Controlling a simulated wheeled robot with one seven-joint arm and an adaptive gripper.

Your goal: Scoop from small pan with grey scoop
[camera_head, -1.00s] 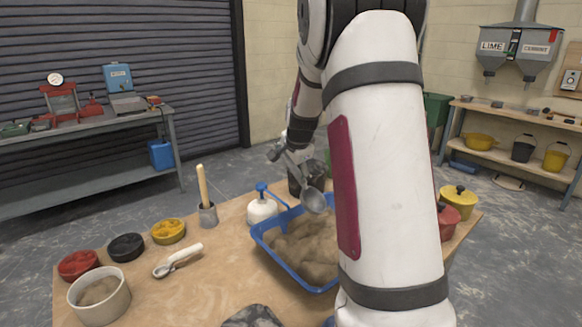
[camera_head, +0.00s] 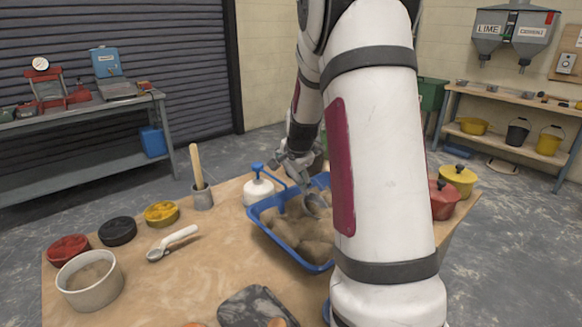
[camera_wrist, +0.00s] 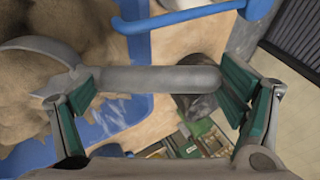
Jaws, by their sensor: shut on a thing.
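My gripper (camera_head: 298,168) is shut on the grey scoop (camera_head: 316,206), over the back of a blue tub (camera_head: 290,252) of brown sand-like material. In the wrist view, my gripper's green-padded fingers (camera_wrist: 160,95) are at either end of the scoop's grey handle (camera_wrist: 160,80). The scoop's bowl is at the left, against the brown material (camera_wrist: 70,25). Whether the bowl holds anything is hard to tell. A small round whitish pan (camera_head: 90,297) with similar material stands at the table's left front, far from my gripper.
A white-handled scoop (camera_head: 172,241), red, black and yellow small dishes (camera_head: 118,231), a pot with a wooden handle (camera_head: 202,198) and a white bottle with a blue top (camera_head: 258,192) stand left of the tub. Red and yellow lidded pots (camera_head: 458,180) stand right. A dark slab (camera_head: 255,308) lies in front.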

